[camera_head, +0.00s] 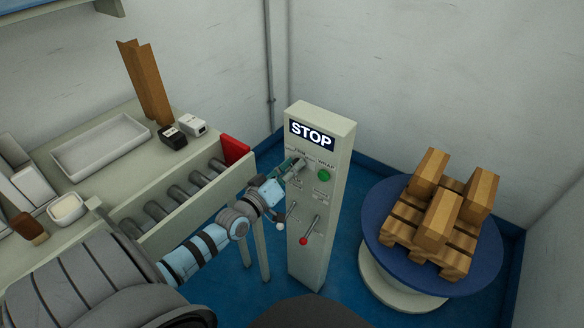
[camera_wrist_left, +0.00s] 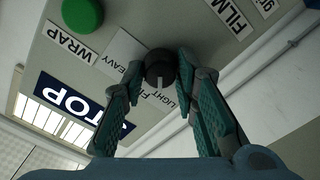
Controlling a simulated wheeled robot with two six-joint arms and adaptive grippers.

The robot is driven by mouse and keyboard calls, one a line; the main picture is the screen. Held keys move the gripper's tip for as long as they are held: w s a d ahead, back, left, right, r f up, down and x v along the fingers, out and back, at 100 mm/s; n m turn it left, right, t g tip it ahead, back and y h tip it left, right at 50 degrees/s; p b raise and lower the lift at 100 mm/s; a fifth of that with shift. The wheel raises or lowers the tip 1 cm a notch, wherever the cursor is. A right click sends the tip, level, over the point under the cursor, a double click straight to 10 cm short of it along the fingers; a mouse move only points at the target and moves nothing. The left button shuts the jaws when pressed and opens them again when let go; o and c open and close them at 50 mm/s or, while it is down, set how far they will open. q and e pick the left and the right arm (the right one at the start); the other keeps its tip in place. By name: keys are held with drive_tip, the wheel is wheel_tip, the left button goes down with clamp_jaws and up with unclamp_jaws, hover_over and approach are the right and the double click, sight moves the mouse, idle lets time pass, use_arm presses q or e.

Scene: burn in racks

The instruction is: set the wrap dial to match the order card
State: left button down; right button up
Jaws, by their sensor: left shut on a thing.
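The wrap dial (camera_wrist_left: 160,68) is a dark round knob with a pale pointer line, on the control post (camera_head: 318,250). In the left wrist view it sits between labels reading HEAVY and LIGHT. My left gripper (camera_wrist_left: 158,78) is shut on it, with a teal finger on each side. In the head view this gripper (camera_head: 295,168) reaches the panel below the STOP sign (camera_head: 312,135) and hides the dial. The green button (camera_head: 324,174) is right of it, under the WRAP label. I cannot make out an order card. My right gripper is not in view.
Two levers, one white-tipped (camera_head: 280,226) and one red-tipped (camera_head: 304,240), stick out below my gripper. A blue turntable (camera_head: 375,222) with a pallet of boxes (camera_head: 440,215) stands at right. At left a bench holds a tray (camera_head: 107,146) and rollers (camera_head: 180,194).

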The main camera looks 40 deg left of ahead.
use_arm(q)
drive_tip(key=c, duration=1.3)
unclamp_jaws()
drive_tip(key=s, duration=1.2)
drive_tip(key=shift+d, duration=0.15)
